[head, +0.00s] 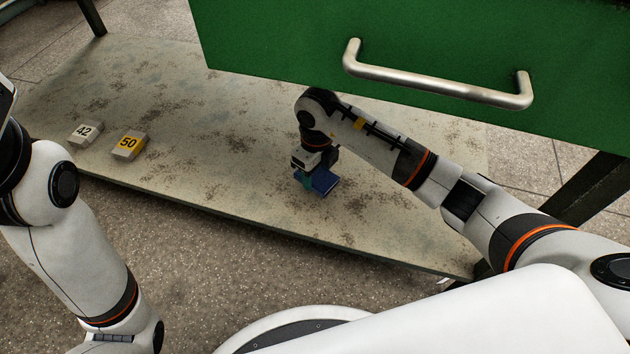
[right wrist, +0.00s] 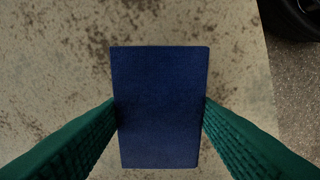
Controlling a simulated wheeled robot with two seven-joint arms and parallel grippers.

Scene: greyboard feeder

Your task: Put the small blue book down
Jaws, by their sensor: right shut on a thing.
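The small blue book (head: 322,181) shows in the head view, low at the stained shelf board under the green drawer. In the right wrist view the blue book (right wrist: 160,105) lies flat-on between two green ribbed fingers. My right gripper (head: 309,178) is shut on the book, with a finger on each long side; it also shows in the right wrist view (right wrist: 160,112). I cannot tell whether the book touches the board. My left arm comes in at the left edge of the head view, but its gripper is out of view.
The stained shelf board (head: 230,120) has free room around the book. Two small blocks marked 42 (head: 84,132) and 50 (head: 129,145) sit at its left. A green drawer (head: 420,45) with a metal handle (head: 435,82) hangs above my right arm. The board's front edge is near the book.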

